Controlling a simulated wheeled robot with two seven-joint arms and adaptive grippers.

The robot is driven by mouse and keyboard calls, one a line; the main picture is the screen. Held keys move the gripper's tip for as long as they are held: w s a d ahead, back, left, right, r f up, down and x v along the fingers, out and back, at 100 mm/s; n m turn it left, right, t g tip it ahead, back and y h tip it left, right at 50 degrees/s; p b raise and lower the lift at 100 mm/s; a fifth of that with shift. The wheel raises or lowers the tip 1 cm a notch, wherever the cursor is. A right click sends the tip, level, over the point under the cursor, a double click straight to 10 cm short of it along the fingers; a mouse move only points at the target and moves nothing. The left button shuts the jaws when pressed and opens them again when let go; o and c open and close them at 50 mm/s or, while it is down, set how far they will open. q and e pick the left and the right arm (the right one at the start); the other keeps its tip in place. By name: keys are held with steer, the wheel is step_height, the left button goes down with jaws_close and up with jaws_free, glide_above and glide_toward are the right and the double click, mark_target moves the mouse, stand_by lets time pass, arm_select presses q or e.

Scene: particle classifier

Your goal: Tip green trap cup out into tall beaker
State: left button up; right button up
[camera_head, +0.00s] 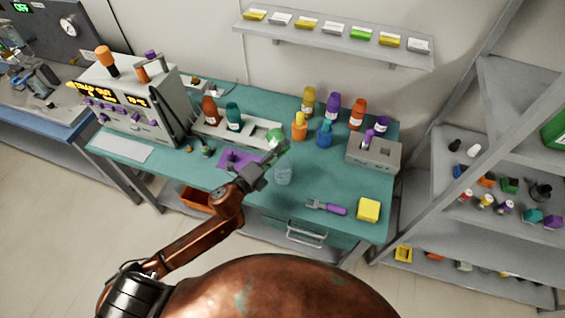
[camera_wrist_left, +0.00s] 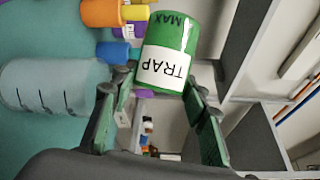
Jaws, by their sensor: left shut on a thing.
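The green trap cup (camera_wrist_left: 168,48) is held at the fingertips of my left gripper (camera_wrist_left: 163,110), with its TRAP label facing the wrist camera. In the head view the green cup (camera_head: 276,133) shows at the end of my left gripper (camera_head: 274,150), above the bench. In the wrist view the cup's length runs at about a right angle to the beaker's. The clear tall beaker (camera_head: 283,174) stands on the bench just below and right of the gripper; it also shows at the left of the wrist view (camera_wrist_left: 50,86). Contents of both are not discernible. My right gripper is out of view.
Several coloured bottles (camera_head: 333,105) stand at the bench's back. A grey box (camera_head: 374,153) stands at the right. A yellow block (camera_head: 368,210) and a purple-handled tool (camera_head: 327,207) lie in front. A purple piece (camera_head: 238,159) lies left of the beaker.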

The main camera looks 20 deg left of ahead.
arm_select(q)
steer(key=shift+s+d+f+m+t+b, duration=0.15)
steer(key=shift+m+t+b, duration=0.15)
steer(key=shift+m+b, duration=0.5)
steer(key=shift+s+d+r+m+t+b, duration=0.1)
steer(key=shift+m+t+b, duration=0.3)
steer(key=shift+b, duration=0.65)
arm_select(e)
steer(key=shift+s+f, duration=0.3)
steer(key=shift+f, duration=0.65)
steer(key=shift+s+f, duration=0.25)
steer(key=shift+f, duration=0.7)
arm_select(q)
steer(key=shift+s+d+f+m+t+h+b, duration=0.2)
steer(key=shift+m+h+b, duration=0.1)
steer(key=shift+m+b, duration=0.75)
steer(key=shift+s+d+f+m+t+h+b, duration=0.1)
steer(key=shift+m+t+h+b, duration=0.15)
steer(key=shift+m+b, duration=0.8)
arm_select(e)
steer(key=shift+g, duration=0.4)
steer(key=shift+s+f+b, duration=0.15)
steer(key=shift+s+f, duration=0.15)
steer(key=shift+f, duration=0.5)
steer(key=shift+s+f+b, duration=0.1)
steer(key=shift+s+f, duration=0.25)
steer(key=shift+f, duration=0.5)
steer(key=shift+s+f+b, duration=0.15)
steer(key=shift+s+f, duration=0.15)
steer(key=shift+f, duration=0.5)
